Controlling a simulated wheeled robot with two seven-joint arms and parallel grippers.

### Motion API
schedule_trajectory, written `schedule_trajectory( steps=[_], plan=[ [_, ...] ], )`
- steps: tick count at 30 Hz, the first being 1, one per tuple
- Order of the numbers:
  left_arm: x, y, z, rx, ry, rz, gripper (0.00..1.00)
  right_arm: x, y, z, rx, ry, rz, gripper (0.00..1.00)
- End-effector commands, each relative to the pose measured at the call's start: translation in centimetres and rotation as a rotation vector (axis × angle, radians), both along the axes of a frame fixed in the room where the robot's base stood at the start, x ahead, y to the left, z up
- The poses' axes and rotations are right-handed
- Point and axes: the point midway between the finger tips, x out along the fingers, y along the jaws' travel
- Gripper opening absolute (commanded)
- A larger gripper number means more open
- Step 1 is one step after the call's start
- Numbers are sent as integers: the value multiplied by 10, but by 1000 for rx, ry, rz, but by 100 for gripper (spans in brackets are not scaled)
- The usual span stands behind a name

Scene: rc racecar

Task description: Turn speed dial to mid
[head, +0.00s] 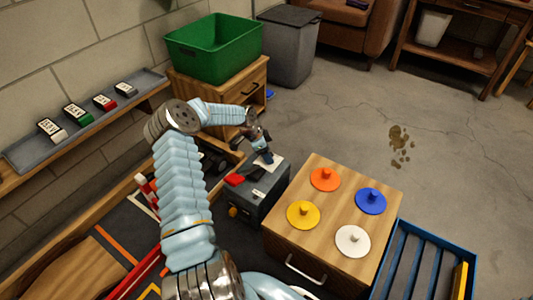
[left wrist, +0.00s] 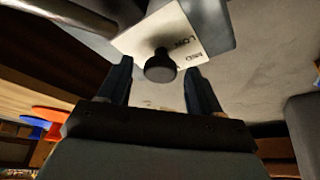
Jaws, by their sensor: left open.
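The speed dial is a round black knob (left wrist: 160,66) on a white card (left wrist: 178,35) printed with "LOW" and "MED". In the left wrist view the knob lies between the tips of my open left gripper, with a gap on each side. How deep it sits between the fingers and where it points, I cannot tell. In the head view my left gripper (head: 264,154) is over the far end of a grey control box (head: 262,208) and hides the knob. The white card (head: 271,166) shows beside the fingers. My right gripper is not in view.

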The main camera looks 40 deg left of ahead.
Motion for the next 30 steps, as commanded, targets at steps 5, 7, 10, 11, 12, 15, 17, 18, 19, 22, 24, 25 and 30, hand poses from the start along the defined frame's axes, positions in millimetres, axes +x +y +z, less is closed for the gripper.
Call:
schedule_trajectory(
  steps=[5,7,10,11,12,15,17,18,19,22,24,25,30],
  plan=[
    [0,0,0,0,0,0,64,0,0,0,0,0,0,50],
    [0,0,0,1,-1,0,61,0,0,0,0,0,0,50],
    [0,0,0,1,-1,0,46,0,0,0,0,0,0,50],
    [0,0,0,1,-1,0,42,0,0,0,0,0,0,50],
    [0,0,0,1,-1,0,35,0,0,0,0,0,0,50],
    [0,0,0,0,0,0,20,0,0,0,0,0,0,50],
    [0,0,0,0,0,0,11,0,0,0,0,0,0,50],
    [0,0,0,0,0,0,9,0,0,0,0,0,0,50],
    [0,0,0,0,0,-1,9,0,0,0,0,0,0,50],
    [0,0,0,1,-1,-7,9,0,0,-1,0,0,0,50],
    [0,1,-1,1,-1,-20,9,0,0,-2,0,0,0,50],
    [0,1,-1,1,0,-28,9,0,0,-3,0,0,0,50],
    [1,1,-2,0,-2,-105,9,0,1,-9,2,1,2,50]
  ],
)
